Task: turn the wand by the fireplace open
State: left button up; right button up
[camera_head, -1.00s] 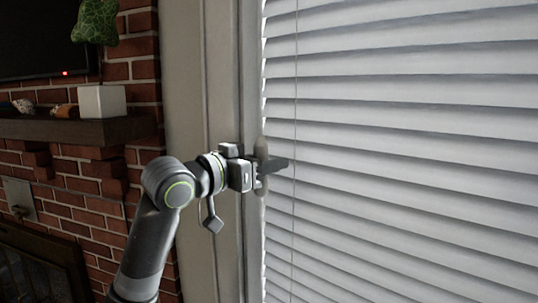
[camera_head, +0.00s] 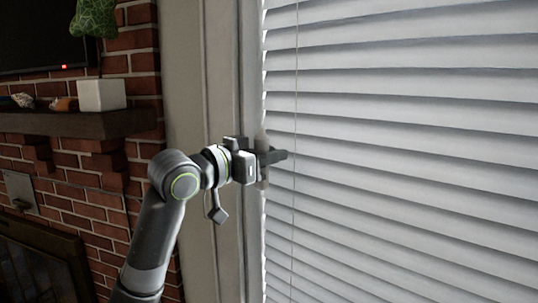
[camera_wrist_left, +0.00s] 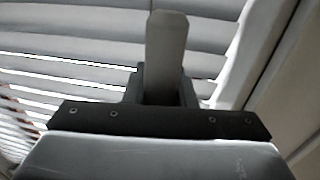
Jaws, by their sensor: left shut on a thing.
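The wand (camera_head: 261,136) is a pale grey upright bar at the left edge of the window blind (camera_head: 410,150), beside the frame. My left gripper (camera_head: 272,157) reaches across the frame from the left and is shut on the wand. In the left wrist view the wand (camera_wrist_left: 166,45) stands up from between the dark fingers (camera_wrist_left: 162,92); its lower part is hidden by the gripper. The blind's slats are tilted, with thin bright gaps between some of them in the wrist view. My right gripper is not in view.
A pale window frame (camera_head: 190,80) stands left of the blind. Farther left is a brick fireplace wall (camera_head: 75,210) with a dark mantel (camera_head: 75,123) bearing a white box (camera_head: 102,95). A thin cord (camera_head: 295,205) hangs before the slats.

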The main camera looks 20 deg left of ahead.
pick_arm(q)
jog(key=shift+m+h, duration=0.3)
jog(key=shift+h, duration=0.1)
jog(key=shift+s+d+m+g+h+b, duration=0.15)
jog(key=shift+s+m+g+h+b, duration=0.1)
jog(key=shift+m+g+h, duration=1.6)
jog(key=shift+s+d+m+g+h+b, duration=0.25)
jog(key=shift+m+g+h, duration=0.45)
jog(key=shift+m+g, duration=1.3)
jog(key=shift+s+d+m+g+h+b, duration=0.1)
jog(key=shift+s+m+g+h+b, duration=0.15)
jog(key=shift+m+g+h, duration=1.75)
jog(key=shift+n+g+y, duration=0.75)
jog(key=shift+n+g, duration=0.1)
jog(key=shift+g, duration=0.1)
jog(key=o, duration=1)
